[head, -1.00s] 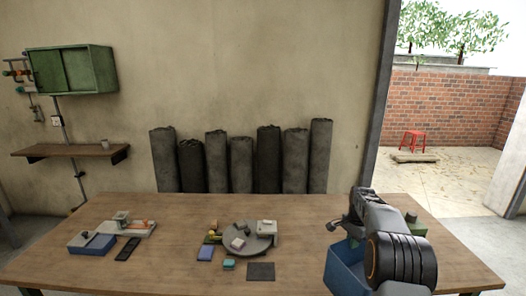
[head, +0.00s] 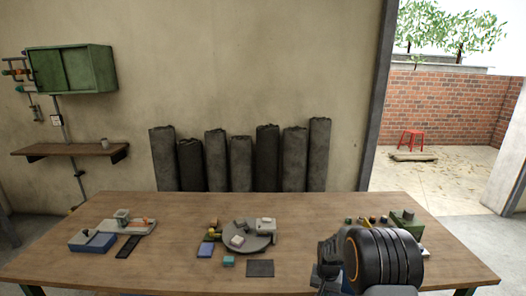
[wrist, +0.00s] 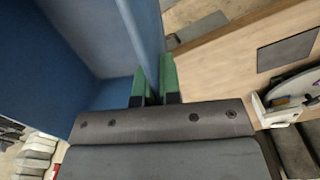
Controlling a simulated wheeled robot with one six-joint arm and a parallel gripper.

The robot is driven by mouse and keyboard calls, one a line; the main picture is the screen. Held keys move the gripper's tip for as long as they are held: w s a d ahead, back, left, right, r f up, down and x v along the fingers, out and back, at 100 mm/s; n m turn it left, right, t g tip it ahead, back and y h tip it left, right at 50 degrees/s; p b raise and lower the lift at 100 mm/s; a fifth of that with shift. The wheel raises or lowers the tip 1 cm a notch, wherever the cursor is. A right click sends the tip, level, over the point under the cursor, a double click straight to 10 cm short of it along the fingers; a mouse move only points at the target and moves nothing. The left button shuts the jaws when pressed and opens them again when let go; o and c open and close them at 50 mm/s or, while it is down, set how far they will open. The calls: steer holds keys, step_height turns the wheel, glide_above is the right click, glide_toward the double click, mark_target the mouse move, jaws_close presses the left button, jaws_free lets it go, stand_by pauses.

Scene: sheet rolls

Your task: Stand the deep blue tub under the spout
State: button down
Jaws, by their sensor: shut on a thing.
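My gripper (wrist: 156,85) is shut on one wall of the deep blue tub (wrist: 95,30), with the green fingertips on either side of it. The tub fills the upper left of the wrist view. In the head view my arm hides most of the tub, and a small blue part (head: 316,278) shows low beside it at the table's front. No spout stands out clearly; pipework (head: 20,72) with coloured fittings is on the wall at far left, and I cannot tell whether it holds the spout.
The wooden table (head: 170,210) carries a blue box (head: 92,242), a grey turntable (head: 252,243) with small blocks, a dark mat (head: 260,268) and a green block (head: 403,222). A wall shelf (head: 70,150) holds a small cup (head: 105,143). The table's back middle is clear.

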steer(key=s+a+f+n, duration=0.4)
steer(key=s, duration=0.3)
step_height(320, 180, down, 10)
steer(key=b, duration=1)
steer(key=shift+s+d, duration=0.15)
steer(key=shift+d, duration=0.05)
